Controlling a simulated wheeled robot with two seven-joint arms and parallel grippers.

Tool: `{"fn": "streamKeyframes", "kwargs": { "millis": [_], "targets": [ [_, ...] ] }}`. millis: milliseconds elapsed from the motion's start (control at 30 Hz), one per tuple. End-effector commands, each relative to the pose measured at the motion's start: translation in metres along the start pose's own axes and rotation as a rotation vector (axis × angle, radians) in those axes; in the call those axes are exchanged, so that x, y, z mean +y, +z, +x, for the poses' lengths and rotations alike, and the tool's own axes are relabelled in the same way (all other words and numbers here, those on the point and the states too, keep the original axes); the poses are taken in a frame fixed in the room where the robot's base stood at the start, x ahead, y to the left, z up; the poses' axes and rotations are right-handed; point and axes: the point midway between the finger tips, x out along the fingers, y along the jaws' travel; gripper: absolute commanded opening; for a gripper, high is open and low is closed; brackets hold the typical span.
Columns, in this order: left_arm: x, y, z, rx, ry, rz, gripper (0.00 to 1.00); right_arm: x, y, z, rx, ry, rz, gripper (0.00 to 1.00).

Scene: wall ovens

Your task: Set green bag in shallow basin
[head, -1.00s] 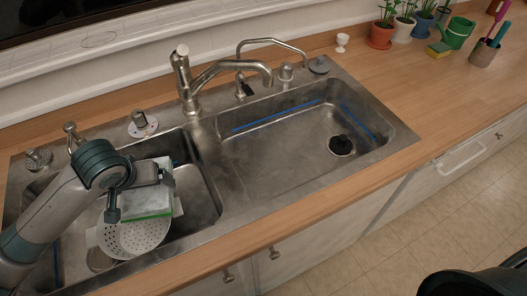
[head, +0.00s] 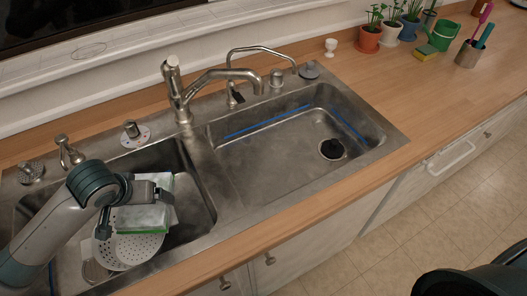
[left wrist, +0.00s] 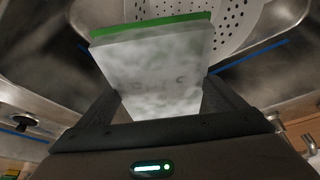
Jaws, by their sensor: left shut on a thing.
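The green bag (head: 143,217) is a pale, cloudy packet with a green edge. My left gripper (head: 135,201) is shut on it, holding it over the left basin, above a white perforated colander (head: 137,250). In the left wrist view the bag (left wrist: 155,80) sits between the two dark fingers, its green edge away from the gripper. The right basin (head: 262,165), which looks like the shallower one, is empty, with a dark drain (head: 331,149) and blue lines along its walls. My right gripper is not in view.
The faucet (head: 178,90) stands behind the divider, its spout reaching right. A second thin tap (head: 262,50) stands behind the right basin. Potted plants (head: 368,38), a sponge (head: 427,54) and a green watering can (head: 443,34) stand back right. The counter right of the sink is clear.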

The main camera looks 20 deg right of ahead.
Motion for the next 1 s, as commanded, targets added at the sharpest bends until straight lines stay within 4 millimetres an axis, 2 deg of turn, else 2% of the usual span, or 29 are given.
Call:
{"fn": "streamKeyframes", "kwargs": {
  "millis": [33,600,800,1000],
  "targets": [
    [0.002,-0.005,-0.008,-0.001,0.020,0.050,0.55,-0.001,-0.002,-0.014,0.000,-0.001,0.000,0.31],
    [0.036,-0.036,-0.033,0.001,0.357,0.858,0.55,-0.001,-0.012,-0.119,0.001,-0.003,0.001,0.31],
    [0.039,-0.043,-0.036,0.001,0.420,1.011,0.55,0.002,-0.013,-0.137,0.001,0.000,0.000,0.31],
    [0.039,-0.044,-0.035,0.002,0.438,1.058,0.55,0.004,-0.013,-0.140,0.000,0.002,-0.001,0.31]
  ]
}}
